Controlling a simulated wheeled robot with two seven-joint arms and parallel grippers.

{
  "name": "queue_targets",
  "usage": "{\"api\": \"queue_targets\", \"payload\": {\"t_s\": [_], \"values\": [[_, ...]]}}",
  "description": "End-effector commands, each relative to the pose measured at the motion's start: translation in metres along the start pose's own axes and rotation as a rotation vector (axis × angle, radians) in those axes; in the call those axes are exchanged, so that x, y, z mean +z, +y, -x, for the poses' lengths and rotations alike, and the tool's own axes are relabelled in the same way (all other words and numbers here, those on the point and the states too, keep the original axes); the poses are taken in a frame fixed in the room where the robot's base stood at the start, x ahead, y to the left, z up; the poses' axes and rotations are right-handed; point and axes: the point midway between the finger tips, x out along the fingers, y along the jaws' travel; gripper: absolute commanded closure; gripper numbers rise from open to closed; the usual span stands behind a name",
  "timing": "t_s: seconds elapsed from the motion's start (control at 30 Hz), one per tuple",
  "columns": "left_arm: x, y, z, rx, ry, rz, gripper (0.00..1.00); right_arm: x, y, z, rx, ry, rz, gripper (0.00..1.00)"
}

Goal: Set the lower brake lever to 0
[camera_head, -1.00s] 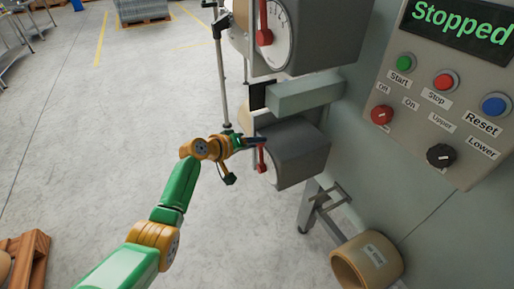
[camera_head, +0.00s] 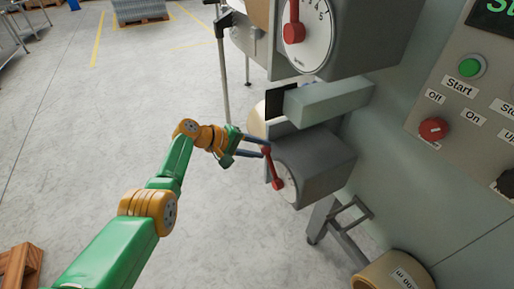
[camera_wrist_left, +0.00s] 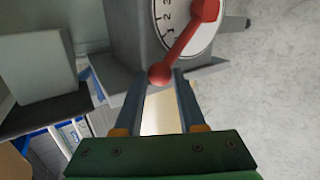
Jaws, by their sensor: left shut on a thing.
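The lower brake lever (camera_head: 272,168) is red and sits on a white dial (camera_head: 289,183) on the front of a grey box. In the head view its free end points up and slightly left. My left gripper (camera_head: 265,147) is shut on the ball end of the lever. In the left wrist view the lever (camera_wrist_left: 184,40) runs from its hub at the top right down to the ball between the fingertips (camera_wrist_left: 160,78). Dial marks 1, 2 and 3 show there; the 0 mark is not visible. My right gripper is out of view.
The upper dial (camera_head: 315,30) with its own red lever (camera_head: 294,22) is above. A control panel (camera_head: 462,95) with buttons and knobs is at the right. A cardboard-coloured roll (camera_head: 385,275) is at the bottom right. Open floor lies to the left.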

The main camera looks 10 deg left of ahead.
Motion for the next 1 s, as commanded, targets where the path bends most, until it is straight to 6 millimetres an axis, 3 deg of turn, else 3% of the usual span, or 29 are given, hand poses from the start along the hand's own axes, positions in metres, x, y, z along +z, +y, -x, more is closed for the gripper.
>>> {"api": "queue_targets", "payload": {"t_s": [0.53, 0.57, 0.63, 1.0], "values": [[0.0018, -0.0053, -0.0021, -0.009, -0.013, 0.018, 1.00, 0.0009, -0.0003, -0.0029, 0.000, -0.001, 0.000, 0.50], [0.0018, -0.0054, -0.0022, -0.009, -0.013, 0.018, 0.53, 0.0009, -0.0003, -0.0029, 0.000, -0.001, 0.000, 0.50], [0.0018, -0.0051, -0.0021, -0.009, -0.013, 0.018, 0.34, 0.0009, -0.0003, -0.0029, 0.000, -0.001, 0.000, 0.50], [0.0010, -0.0015, 0.0036, -0.003, -0.010, 0.017, 0.31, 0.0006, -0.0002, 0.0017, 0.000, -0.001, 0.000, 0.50]]}}
